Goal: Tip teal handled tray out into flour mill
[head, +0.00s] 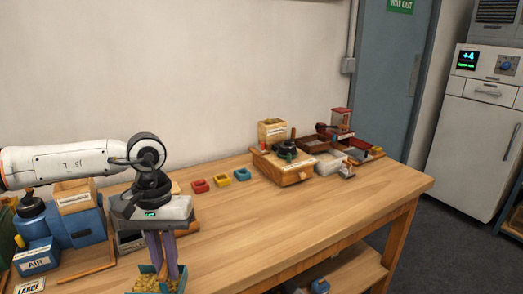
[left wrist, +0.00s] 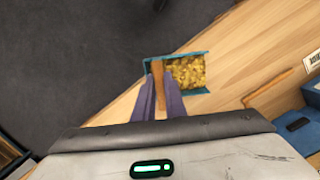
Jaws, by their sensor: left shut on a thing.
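The teal handled tray (head: 147,269) is at the bottom of the head view, filled with yellow-brown pieces. My left gripper (head: 164,268) points down over it. In the left wrist view my left gripper (left wrist: 158,98) is shut on the tray's brown handle, and the tray (left wrist: 206,66) extends right of the fingers, contents inside. I cannot tell whether the tray touches the table. A wooden box with a black round top (head: 283,168) stands toward the far right of the table; it may be the flour mill. My right gripper is not in view.
Small red (head: 200,186), yellow (head: 222,180) and blue (head: 242,174) dishes lie mid-table. A blue device (head: 85,226) with a wooden box stands at the left. A red machine and shallow trays crowd the far right. The front middle of the tabletop (head: 290,215) is clear.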

